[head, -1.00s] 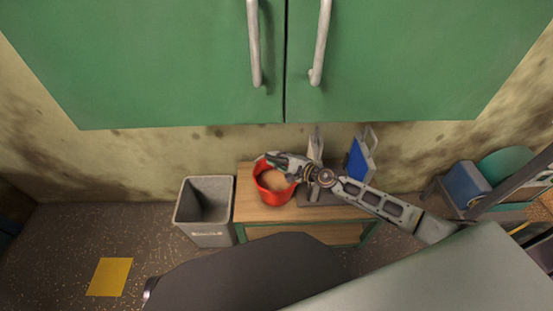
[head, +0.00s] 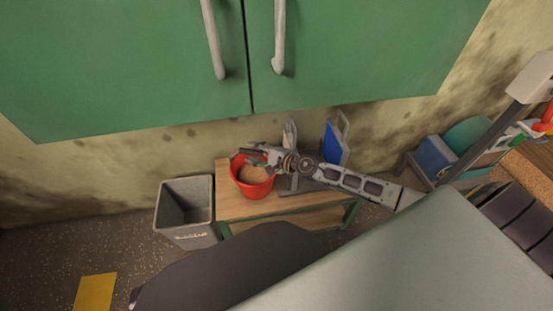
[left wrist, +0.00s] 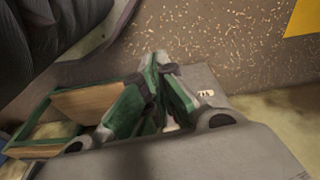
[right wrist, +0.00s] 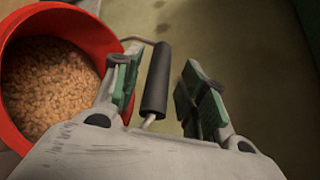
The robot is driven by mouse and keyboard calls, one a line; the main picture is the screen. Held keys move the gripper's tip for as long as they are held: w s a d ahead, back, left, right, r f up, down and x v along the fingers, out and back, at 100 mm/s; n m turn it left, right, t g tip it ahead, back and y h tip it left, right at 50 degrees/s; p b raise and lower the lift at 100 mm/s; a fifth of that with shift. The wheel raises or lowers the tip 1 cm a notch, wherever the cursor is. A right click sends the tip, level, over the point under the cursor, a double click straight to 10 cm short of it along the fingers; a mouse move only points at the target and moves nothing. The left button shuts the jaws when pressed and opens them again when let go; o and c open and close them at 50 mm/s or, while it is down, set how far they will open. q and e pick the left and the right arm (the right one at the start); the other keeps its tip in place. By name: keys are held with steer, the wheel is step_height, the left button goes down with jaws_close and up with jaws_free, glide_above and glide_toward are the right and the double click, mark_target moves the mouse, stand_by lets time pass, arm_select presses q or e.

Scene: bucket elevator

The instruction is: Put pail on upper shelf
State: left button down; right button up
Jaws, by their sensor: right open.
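The red pail (head: 252,190), filled with tan grains, stands upright on the wooden top of a low bench (head: 230,207). My right gripper (head: 254,153) is over the pail's rim. In the right wrist view the pail (right wrist: 108,32) is at left, and the black grip of its wire handle (right wrist: 155,85) lies between the open fingers of my right gripper (right wrist: 162,80), with a gap to the right finger. My left gripper (left wrist: 160,68) shows only in its wrist view, fingertips together and nothing seen held. No open upper shelf is in view.
A green cabinet (head: 130,70) with two closed doors and grey handles hangs above the bench. A grey bin (head: 186,212) stands left of the bench. A blue item (head: 333,145) is on the bench's right. A yellow patch (head: 95,292) marks the floor.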

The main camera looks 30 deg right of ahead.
mark_target(259, 154)
steer(key=shift+b+v, duration=0.4)
steer(key=shift+v, duration=1.15)
steer(key=shift+b+v, duration=0.35)
steer(key=shift+v, duration=0.75)
steer(key=shift+b+v, duration=0.45)
steer(key=shift+v, duration=0.6)
arm_select(q)
steer(key=shift+t+h, duration=0.3)
steer(key=shift+t, duration=0.3)
steer(key=r, duration=0.1)
steer(key=r+b, duration=0.1)
steer(key=r, duration=0.1)
steer(key=d+r, duration=0.1)
steer(key=r, duration=0.1)
steer(key=shift+w+d+r, duration=0.1)
steer(key=shift+w+r, duration=0.05)
steer(key=shift+w, duration=0.2)
arm_select(e)
steer(key=v, duration=0.3)
steer(key=shift+s+r, duration=0.1)
steer(key=shift+s, duration=0.1)
arm_select(q)
steer(key=shift+w, duration=0.15)
